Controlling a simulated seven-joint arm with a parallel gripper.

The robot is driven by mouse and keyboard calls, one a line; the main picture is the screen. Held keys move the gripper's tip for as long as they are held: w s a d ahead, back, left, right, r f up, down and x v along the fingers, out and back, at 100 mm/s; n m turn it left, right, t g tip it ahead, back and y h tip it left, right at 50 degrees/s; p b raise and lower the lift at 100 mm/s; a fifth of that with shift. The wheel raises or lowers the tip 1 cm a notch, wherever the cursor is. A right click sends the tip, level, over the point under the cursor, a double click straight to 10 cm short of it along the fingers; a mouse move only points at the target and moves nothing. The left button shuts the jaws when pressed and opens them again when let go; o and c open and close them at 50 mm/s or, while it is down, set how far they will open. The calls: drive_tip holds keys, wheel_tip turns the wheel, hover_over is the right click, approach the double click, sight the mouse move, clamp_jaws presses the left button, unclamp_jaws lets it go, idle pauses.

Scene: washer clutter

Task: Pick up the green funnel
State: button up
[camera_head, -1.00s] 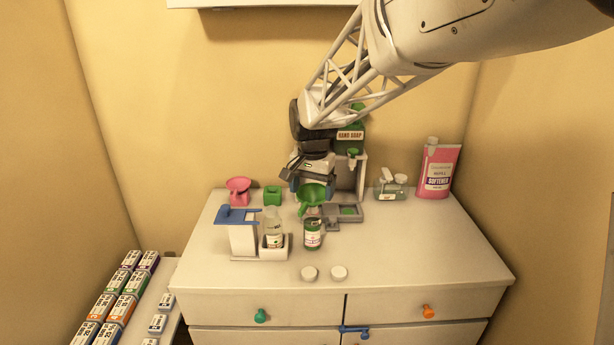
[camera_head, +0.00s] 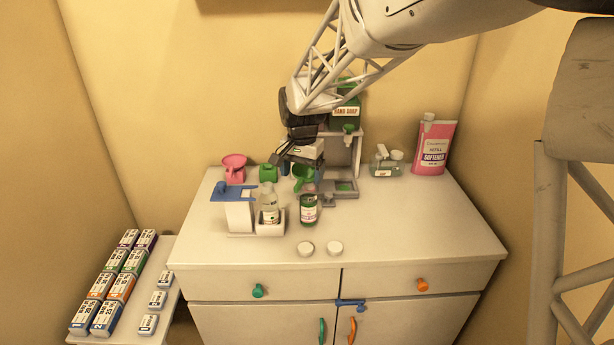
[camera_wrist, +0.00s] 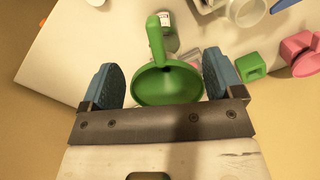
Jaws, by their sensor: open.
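A gap shows at each side of the bowl, so the fingers are open. I cannot tell whether the funnel rests on something.
A pink funnel (camera_head: 234,165) and a green block (camera_head: 268,173) stand to the left. A grey dispenser stand (camera_head: 357,155) is close on the right. A clear bottle (camera_head: 268,207) stands in a white holder in front. Two white caps (camera_head: 306,249) lie near the front edge.

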drive_tip(key=shift+f, duration=0.1)
drive_tip(key=shift+f, duration=2.55)
clamp_jaws()
